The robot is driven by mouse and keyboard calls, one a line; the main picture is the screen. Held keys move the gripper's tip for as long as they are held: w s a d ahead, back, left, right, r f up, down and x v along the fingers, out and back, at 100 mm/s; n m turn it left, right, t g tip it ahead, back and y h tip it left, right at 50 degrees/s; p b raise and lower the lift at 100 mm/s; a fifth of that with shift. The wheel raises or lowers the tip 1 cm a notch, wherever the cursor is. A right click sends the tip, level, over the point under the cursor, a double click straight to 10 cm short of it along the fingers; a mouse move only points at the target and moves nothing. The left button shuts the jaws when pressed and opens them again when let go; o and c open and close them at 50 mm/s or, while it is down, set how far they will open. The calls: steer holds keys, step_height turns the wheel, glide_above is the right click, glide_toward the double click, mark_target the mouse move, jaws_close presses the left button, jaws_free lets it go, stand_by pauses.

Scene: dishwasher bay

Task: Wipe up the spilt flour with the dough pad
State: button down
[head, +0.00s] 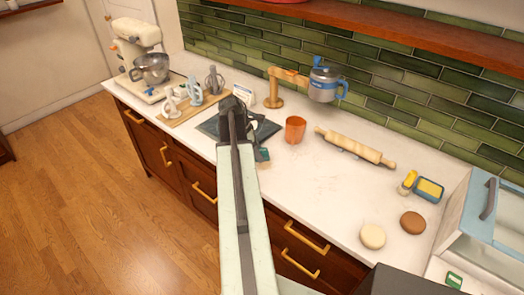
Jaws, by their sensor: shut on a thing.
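My arm reaches forward over the counter, and its bent end hides most of my gripper (256,146). A small dark teal pad (263,155) shows at my gripper, just right of the arm and low over the counter; it looks like the dough pad, shut in the jaws. Whether it touches the counter I cannot tell. A dark square mat (211,127) lies behind and beside the arm, partly covered by it. I cannot make out the spilt flour against the pale worktop.
Behind are a wooden stand (274,90) and a blue-grey jug (323,83). A board (184,112) with utensils is left. Two round pieces (372,236) (412,222) lie front right.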

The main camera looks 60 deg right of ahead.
mark_target(275, 173)
steer(key=shift+w+a+f, duration=0.1)
steer(key=shift+w+a, duration=0.4)
steer(key=shift+a, duration=0.15)
steer(key=shift+s+a, duration=0.2)
steer(key=shift+s, duration=0.2)
steer(key=shift+s+a, duration=0.2)
steer(key=shift+s, duration=0.8)
steer(key=shift+s+a, duration=0.25)
steer(key=shift+s, duration=0.7)
steer(key=shift+s+a, duration=0.2)
steer(key=shift+s, duration=0.8)
steer(key=shift+s+a, duration=0.25)
steer(key=shift+s, duration=0.6)
steer(key=shift+s+a, duration=0.2)
steer(key=shift+s, duration=0.6)
steer(key=shift+w+a, duration=0.3)
steer(key=shift+a, duration=0.65)
steer(key=shift+w+d+f, duration=0.1)
steer(key=shift+w+d, duration=0.35)
steer(key=shift+w, duration=1.15)
steer(key=shift+w+d+r, duration=0.1)
steer(key=shift+w+d, duration=0.3)
steer(key=shift+w, duration=1.25)
steer(key=shift+w+d+f, duration=0.1)
steer(key=shift+w+d, duration=0.35)
steer(key=shift+w, duration=1.15)
step_height(275, 173, up, 6)
steer(key=p, duration=0.5)
steer(key=shift+p, duration=0.35)
